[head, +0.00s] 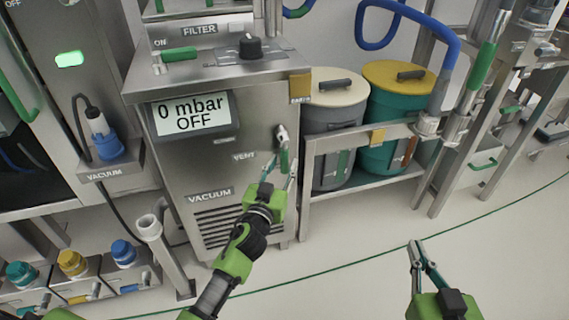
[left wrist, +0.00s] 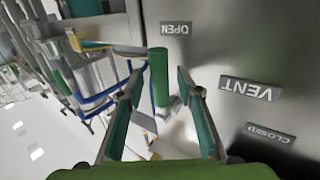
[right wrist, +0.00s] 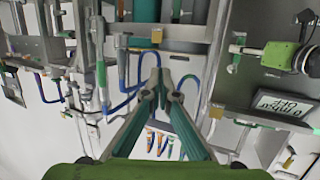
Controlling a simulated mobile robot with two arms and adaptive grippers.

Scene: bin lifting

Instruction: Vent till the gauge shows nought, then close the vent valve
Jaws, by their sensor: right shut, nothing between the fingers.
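The vacuum unit's display (head: 194,114) reads "0 mbar OFF". The vent valve's green lever (head: 284,161) is on the unit's front, beside the VENT label (head: 244,156), and hangs downward. In the left wrist view the lever (left wrist: 159,75) points to the OPEN label (left wrist: 176,28) side, away from the CLOSED label (left wrist: 270,133). My left gripper (head: 279,172) is open, its fingers on either side of the lever with gaps visible; it also shows in the left wrist view (left wrist: 157,85). My right gripper (head: 416,246) is shut and empty over the floor at the right; its tips meet in the right wrist view (right wrist: 161,76).
A cream-lidded bin (head: 334,88) and a yellow-lidded teal bin (head: 394,76) stand in a metal rack (head: 368,190) right of the unit. A black knob (head: 250,47) sits on top of the unit. Pipes and coloured fittings stand at lower left. The floor in front is clear.

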